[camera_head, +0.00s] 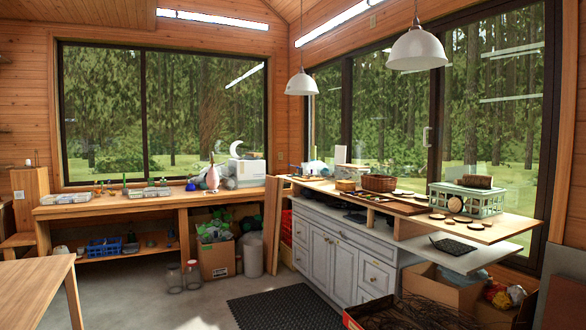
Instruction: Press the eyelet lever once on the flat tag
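Neither of my grippers is in view. I cannot make out an eyelet lever or a flat tag at this distance. A long wooden workbench (150,203) under the left window carries small trays, bottles and a pale machine (247,172) at its right end. A wooden-topped counter (487,235) under the right windows carries several small flat round pieces, a wicker basket (379,183) and a pale green crate (467,200). Any lever or tag among these things is too small to tell.
A wooden table (32,285) fills the lower left corner. A dark mat (285,308) lies before the grey cabinets (335,260). Glass jars (193,275) and a cardboard box (217,261) stand by the workbench. Grey floor is clear between table and mat.

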